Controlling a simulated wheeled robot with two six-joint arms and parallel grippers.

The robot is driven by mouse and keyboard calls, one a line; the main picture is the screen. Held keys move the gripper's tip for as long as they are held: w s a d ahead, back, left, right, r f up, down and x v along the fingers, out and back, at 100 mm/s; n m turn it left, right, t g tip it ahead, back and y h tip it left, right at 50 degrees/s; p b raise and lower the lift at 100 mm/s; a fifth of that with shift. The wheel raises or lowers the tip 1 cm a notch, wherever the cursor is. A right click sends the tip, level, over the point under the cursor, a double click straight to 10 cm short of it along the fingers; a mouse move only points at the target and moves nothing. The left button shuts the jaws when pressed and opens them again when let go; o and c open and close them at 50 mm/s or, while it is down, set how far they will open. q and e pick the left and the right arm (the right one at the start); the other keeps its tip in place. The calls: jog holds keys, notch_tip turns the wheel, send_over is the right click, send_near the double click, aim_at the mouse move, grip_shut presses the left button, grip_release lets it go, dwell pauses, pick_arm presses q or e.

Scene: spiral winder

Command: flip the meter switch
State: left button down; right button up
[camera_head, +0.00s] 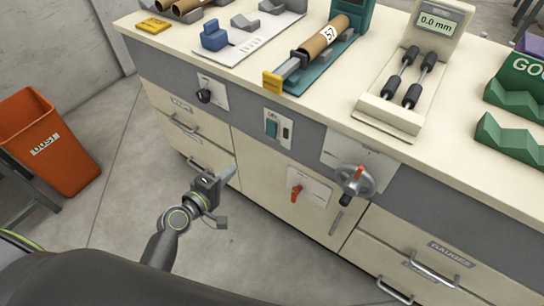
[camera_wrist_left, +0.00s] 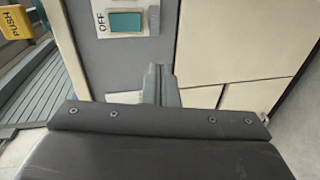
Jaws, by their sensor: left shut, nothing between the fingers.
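A teal rocker switch (camera_head: 271,128) sits on a pale plate on the bench's grey front panel. It also shows at the top of the left wrist view (camera_wrist_left: 124,22), beside an "OFF" label. The frames do not show whether this is the meter's switch. A meter (camera_head: 437,22) reading "0.0 mm" stands on the bench top with two dark rollers in front. My left gripper (camera_head: 229,172) is shut and empty, below and left of the rocker, in front of the cabinet. Its fingertips (camera_wrist_left: 160,72) appear below and right of the rocker in the left wrist view, apart from it.
Drawer handles stick out lower down. An orange bin (camera_head: 45,140) stands at left. The floor between bin and bench is clear.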

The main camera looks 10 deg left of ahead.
aim_at(270, 135)
pick_arm(q)
jog(key=r, duration=0.1)
jog(key=d+r, duration=0.1)
jog(key=r+h, duration=0.1)
jog(key=shift+s+d+t, duration=0.2)
jog(key=shift+d+t, duration=0.1)
pick_arm(e)
jog(key=shift+s+d+f, duration=0.2)
jog(key=shift+s+f, duration=0.15)
jog(key=shift+s, duration=0.1)
pick_arm(q)
jog(key=shift+w, duration=0.1)
jog(key=x, duration=1.4)
pick_arm(e)
jog(key=shift+s+r, duration=0.1)
jog(key=shift+s, duration=0.05)
